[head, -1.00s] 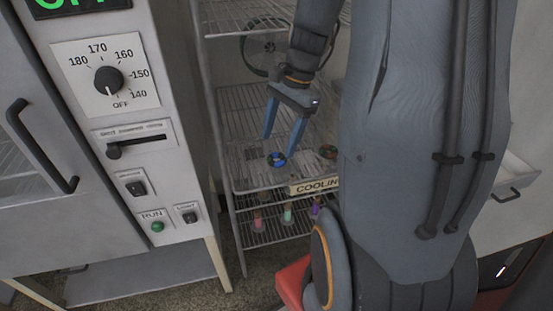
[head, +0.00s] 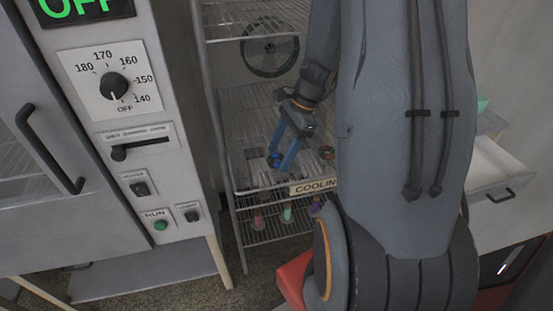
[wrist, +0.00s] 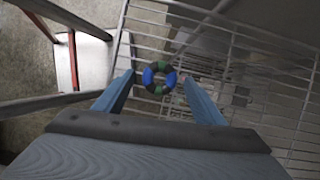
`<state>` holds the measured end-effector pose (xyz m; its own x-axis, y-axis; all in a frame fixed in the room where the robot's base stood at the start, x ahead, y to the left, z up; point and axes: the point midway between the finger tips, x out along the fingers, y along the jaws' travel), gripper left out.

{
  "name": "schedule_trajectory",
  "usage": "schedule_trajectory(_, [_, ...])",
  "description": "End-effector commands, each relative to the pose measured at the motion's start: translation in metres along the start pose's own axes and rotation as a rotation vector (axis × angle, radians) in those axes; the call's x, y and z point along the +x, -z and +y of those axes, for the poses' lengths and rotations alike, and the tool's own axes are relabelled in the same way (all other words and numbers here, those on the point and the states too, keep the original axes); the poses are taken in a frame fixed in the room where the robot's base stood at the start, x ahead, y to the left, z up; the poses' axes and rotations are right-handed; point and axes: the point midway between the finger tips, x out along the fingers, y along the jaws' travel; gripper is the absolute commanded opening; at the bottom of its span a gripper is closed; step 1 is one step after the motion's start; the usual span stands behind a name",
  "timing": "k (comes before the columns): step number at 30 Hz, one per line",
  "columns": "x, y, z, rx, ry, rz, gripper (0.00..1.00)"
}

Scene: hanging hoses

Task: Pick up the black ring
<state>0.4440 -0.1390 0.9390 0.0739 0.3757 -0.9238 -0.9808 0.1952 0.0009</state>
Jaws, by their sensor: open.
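A black ring with blue and green patches (head: 275,160) lies on the upper wire shelf (head: 248,182) of the cooling rack, near its front. It also shows in the wrist view (wrist: 159,77), between and slightly beyond my fingertips. My gripper (head: 281,161) is open, with its two blue fingers angled down close to the ring. In the wrist view the gripper (wrist: 159,82) has one finger on each side of the ring, with nothing held. Whether a finger touches the ring I cannot tell. A second dark ring with orange (head: 326,153) lies to the right on the same shelf.
A COOLING label (head: 313,187) is on the shelf's front edge. A large dark green hoop (head: 270,48) hangs at the rack's back. Coloured items (head: 287,214) stand on the lower shelf. An oven panel (head: 120,100) stands close on the left.

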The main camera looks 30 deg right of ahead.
Motion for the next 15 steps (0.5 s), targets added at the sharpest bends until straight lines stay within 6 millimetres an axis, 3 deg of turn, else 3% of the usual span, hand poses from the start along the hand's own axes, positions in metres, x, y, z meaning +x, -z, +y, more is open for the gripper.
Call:
schedule_trajectory(8, [0.0021, 0.0001, -0.0001, -0.001, 0.001, 0.000, 0.62])
schedule_trajectory(15, [0.0020, 0.0002, 0.0000, -0.001, 0.001, 0.000, 0.21])
